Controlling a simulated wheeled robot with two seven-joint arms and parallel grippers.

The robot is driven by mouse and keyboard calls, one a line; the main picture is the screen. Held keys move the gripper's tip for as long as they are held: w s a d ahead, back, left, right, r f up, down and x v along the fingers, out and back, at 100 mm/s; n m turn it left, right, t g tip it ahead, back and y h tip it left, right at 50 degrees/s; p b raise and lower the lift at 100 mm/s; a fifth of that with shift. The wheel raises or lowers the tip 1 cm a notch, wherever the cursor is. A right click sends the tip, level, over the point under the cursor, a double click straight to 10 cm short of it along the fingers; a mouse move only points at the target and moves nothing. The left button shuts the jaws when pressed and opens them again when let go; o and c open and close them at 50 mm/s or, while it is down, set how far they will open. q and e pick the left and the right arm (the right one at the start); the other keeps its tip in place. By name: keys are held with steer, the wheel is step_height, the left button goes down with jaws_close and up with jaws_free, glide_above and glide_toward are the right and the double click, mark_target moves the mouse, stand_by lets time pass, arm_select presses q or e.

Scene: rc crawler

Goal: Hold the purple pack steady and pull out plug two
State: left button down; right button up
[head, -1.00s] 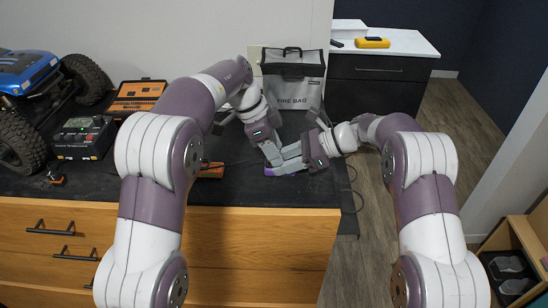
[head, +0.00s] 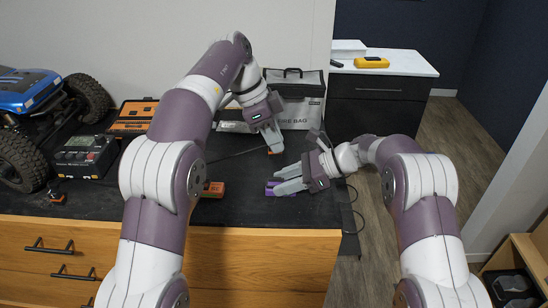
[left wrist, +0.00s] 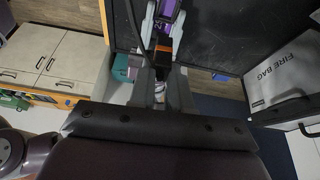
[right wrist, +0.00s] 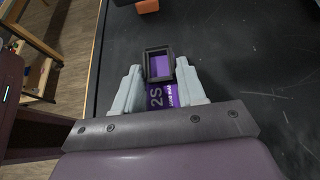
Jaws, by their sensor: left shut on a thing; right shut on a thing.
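The purple pack (head: 270,191) lies on the black worktop near its front edge. In the right wrist view its label with "2S" (right wrist: 158,97) and a dark open frame (right wrist: 158,64) at its end show. My right gripper (head: 280,183) is shut on the pack, one finger on each side. My left gripper (head: 272,142) is shut on an orange and black plug (head: 274,150), farther back and apart from the pack. In the left wrist view the plug (left wrist: 162,47) sits between the fingers, with the purple pack (left wrist: 167,10) beyond it.
A thin dark cable (head: 235,155) runs left from the plug. An orange pack (head: 212,189) lies left of the purple one. The grey fire bag (head: 298,100) stands behind. A charger (head: 86,155) and blue crawler (head: 30,90) are at the left.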

arm_select(q)
steer(key=shift+r, duration=0.6)
arm_select(e)
steer(key=shift+s+f, duration=0.15)
steer(key=shift+f, duration=0.25)
steer(key=o, duration=0.9)
arm_select(q)
steer(key=shift+w+f, duration=0.1)
steer(key=shift+w, duration=0.05)
arm_select(e)
steer(key=shift+w+r, duration=0.1)
steer(key=shift+w, duration=0.1)
